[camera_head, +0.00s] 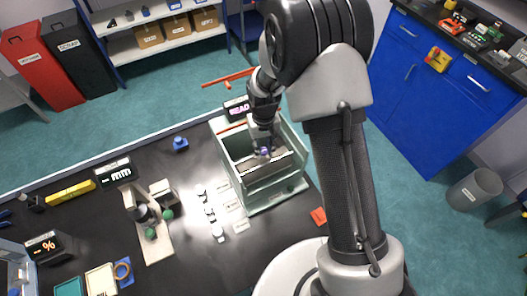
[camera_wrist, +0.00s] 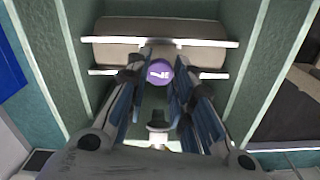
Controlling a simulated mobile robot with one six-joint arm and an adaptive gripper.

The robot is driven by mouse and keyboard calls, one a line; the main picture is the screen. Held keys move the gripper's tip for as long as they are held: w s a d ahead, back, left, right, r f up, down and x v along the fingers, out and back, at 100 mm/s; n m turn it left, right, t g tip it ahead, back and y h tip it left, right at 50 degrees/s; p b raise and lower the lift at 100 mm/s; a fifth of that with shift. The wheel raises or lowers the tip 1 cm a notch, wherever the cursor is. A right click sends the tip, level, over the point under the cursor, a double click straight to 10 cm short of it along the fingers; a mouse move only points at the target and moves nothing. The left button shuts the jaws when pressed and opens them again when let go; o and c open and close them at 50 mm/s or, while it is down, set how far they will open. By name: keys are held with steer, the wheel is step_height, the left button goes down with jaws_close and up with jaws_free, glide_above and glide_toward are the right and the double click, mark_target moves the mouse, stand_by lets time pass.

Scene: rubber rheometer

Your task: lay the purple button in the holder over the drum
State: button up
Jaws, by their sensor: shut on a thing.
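The purple button (camera_wrist: 160,72) is a round disc with a white mark on its face. My gripper (camera_wrist: 158,88) is shut on it, with a finger on each side. The drum (camera_wrist: 175,28) is a grey roller lying across the pale green box, just beyond the button in the wrist view. Light bars run along the drum's edge. A small pale stub (camera_wrist: 157,122) shows between the fingers; I cannot tell whether it is the holder. In the head view my gripper (camera_head: 263,148) is inside the open green box (camera_head: 277,199), and the purple button (camera_head: 264,152) shows small at its tip.
The green box's walls stand close on both sides of my gripper. A display (camera_head: 237,108) stands behind the box. Small white-topped pieces (camera_head: 210,213) and labelled cards lie to its left on the black bench (camera_head: 190,262). A blue weight-like object (camera_head: 180,143) stands farther left.

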mark_target(264, 151)
step_height(264, 151, down, 3)
steer(key=shift+w, duration=0.1)
steer(key=shift+f+b, duration=0.6)
steer(key=shift+b, duration=0.05)
steer(key=o, duration=0.8)
